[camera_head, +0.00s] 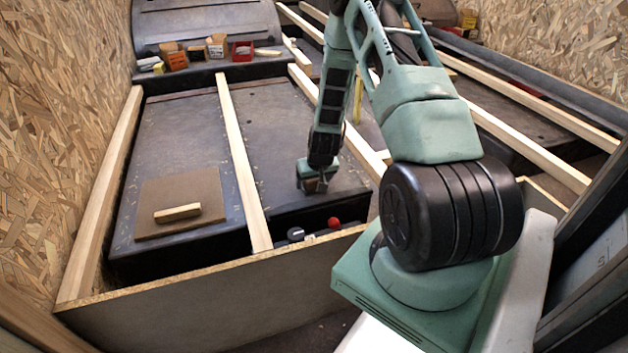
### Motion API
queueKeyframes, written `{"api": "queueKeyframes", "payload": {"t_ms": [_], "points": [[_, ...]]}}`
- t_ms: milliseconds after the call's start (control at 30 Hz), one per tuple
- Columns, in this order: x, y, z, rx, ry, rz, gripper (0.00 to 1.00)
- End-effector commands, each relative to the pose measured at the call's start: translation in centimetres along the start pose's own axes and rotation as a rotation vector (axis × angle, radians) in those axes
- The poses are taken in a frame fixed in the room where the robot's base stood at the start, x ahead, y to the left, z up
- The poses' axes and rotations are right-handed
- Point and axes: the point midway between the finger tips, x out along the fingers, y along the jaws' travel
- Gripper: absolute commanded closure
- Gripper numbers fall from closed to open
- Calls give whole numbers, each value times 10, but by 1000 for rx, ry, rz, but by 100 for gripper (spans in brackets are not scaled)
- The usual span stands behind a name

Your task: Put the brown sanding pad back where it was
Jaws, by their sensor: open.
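A flat brown square sheet (208,187) lies on the dark surface at the left, with a small pale wooden block (177,212) on its front part. I cannot tell whether the sheet, the block or something else is the brown sanding pad. My gripper (318,189) points down over the dark surface right of the middle batten, well to the right of the sheet. Its jaws are open. They are small in this view, and a brownish patch shows at them; I cannot tell what it is.
Pale wooden battens (243,160) run lengthwise across the dark surface. A wooden front board (220,300) closes the near edge. A red knob (333,222) sits near the front gap. Small boxes, including a red one (242,51), stand at the back. Chipboard walls flank both sides.

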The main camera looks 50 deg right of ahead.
Motion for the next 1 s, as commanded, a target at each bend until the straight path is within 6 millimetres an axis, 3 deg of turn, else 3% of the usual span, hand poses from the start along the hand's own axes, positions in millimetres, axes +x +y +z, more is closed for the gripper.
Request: {"api": "queueKeyframes", "payload": {"t_ms": [500, 700, 867, 967, 1000], "points": [[-98, 0, -2, -1, 1, 1, 21], [-118, 0, -1, 0, 1, 0, 21], [-121, 0, 0, 0, 0, 0, 21], [-126, -12, -2, -20, -2, -15, 21], [-132, -26, -3, -42, -7, -32, 21]]}}
